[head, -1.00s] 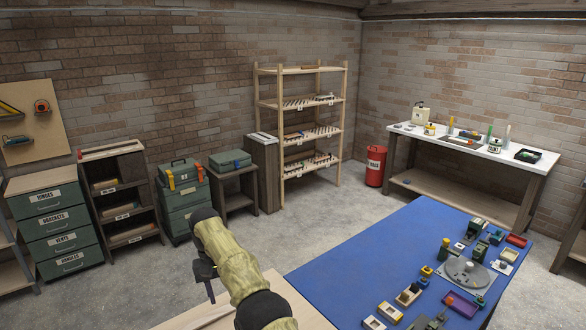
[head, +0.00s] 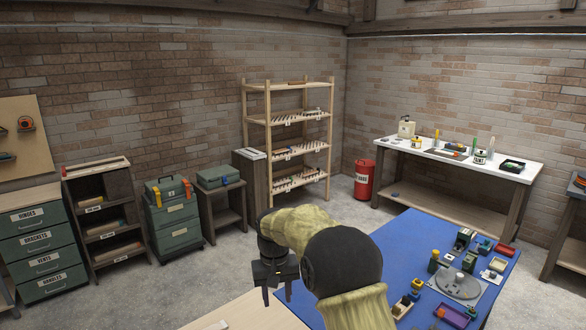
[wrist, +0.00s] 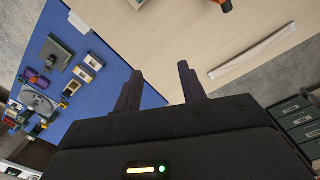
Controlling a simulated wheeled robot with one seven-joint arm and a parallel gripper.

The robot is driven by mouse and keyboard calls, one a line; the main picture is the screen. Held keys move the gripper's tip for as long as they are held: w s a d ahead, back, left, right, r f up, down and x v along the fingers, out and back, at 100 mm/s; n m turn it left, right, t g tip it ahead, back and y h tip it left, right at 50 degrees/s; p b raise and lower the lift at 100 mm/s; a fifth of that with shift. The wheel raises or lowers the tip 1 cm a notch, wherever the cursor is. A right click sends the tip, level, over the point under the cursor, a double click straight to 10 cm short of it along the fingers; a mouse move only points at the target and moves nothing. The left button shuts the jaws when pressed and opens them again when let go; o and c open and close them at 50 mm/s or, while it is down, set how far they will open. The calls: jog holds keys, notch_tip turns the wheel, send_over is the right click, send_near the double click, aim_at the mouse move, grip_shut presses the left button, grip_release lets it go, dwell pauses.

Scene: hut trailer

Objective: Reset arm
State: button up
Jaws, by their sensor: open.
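My gripper (head: 277,290) hangs at the end of my arm at the bottom centre of the head view, above the pale wooden table. In the wrist view its two dark fingers (wrist: 158,88) stand apart with nothing between them, so it is open and empty. The wooden table top (wrist: 190,35) lies beyond the fingertips. My arm, in a tan sleeve, bends across the lower middle of the head view and hides part of the blue mat.
The blue-topped table (head: 400,235) carries a round grey plate (head: 456,283) and several small parts on its right side. A white strip (wrist: 262,53) lies on the wooden table. Drawers (head: 35,240), a shelf rack (head: 300,155) and a red bin (head: 364,180) stand along the walls.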

jog(key=s+d+f+m+t, duration=0.1)
jog(key=s+d, duration=0.8)
jog(key=s, duration=0.3)
jog(key=s+d+f+m+t+b, duration=0.1)
jog(key=s+d, duration=0.9)
jog(key=s, duration=0.2)
jog(key=shift+s+d+m+t, duration=0.2)
jog(key=shift+s+m+t, duration=0.1)
jog(key=shift+m+t, duration=0.1)
